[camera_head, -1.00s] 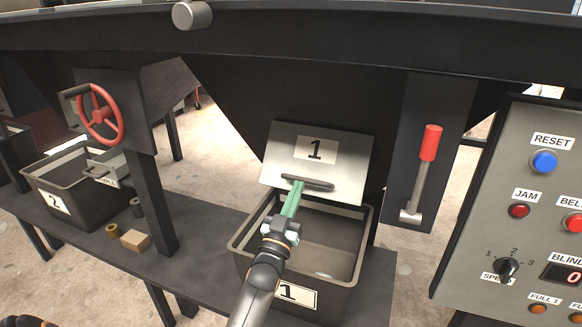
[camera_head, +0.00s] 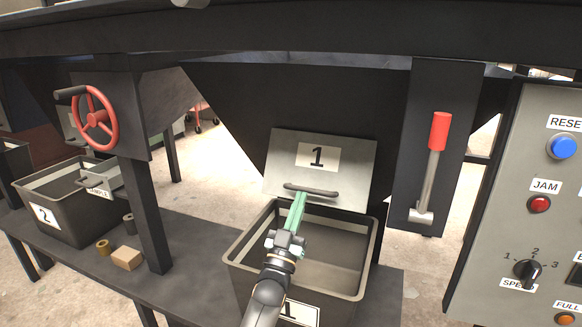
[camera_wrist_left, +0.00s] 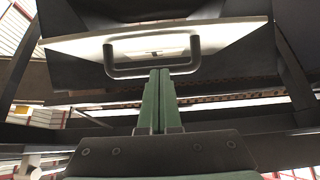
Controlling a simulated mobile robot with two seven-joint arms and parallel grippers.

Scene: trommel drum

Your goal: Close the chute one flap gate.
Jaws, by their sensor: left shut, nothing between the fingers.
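The chute one flap gate (camera_head: 345,160) is a pale metal plate marked "1" with a dark bar handle (camera_head: 312,191) near its lower edge. It hangs tilted at the mouth of the dark chute, above bin 1 (camera_head: 240,262), with its lower edge standing out over the bin. My left gripper (camera_head: 301,197) is shut and empty, its green fingers pointing up at the handle. In the left wrist view, the closed fingertips (camera_wrist_left: 160,72) are at the handle bar (camera_wrist_left: 124,72); I cannot tell whether they touch it. My right gripper is not in view.
A lever with a red grip (camera_head: 439,130) is right of the chute, beside a control panel (camera_head: 490,230). A red handwheel (camera_head: 97,120) and bin 2 (camera_head: 70,225) are at left.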

